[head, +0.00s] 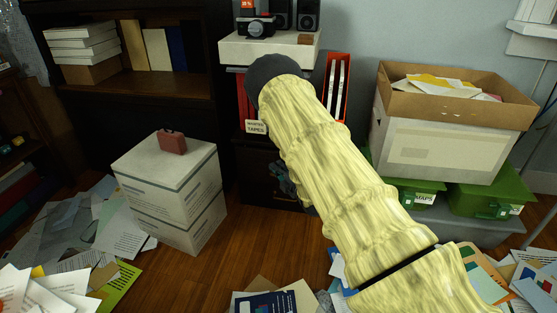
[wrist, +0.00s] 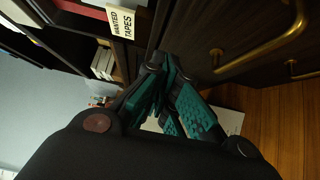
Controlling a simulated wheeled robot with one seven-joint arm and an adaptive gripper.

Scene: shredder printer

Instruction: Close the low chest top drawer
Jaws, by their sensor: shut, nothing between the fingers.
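The low chest (head: 262,190) is dark wood and stands low at the middle of the head view, largely hidden behind my arm. In the wrist view, turned on its side, a dark drawer front (wrist: 190,35) with a curved brass handle (wrist: 262,52) fills the upper right. A second brass handle (wrist: 300,72) shows at the right edge. I cannot tell how far the top drawer stands out. My gripper (wrist: 168,72) has teal fingers, shut and empty, close to the drawer front; contact is not clear. In the head view only a little of my gripper (head: 284,180) shows beside my arm.
A shelf with a "Wanted Tapes" label (head: 256,127) sits above the chest. Stacked white boxes (head: 170,190) with a small red case stand left. A cardboard box (head: 450,130) on green bins (head: 490,197) stands right. Papers litter the floor; some wooden floor (head: 190,270) is bare.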

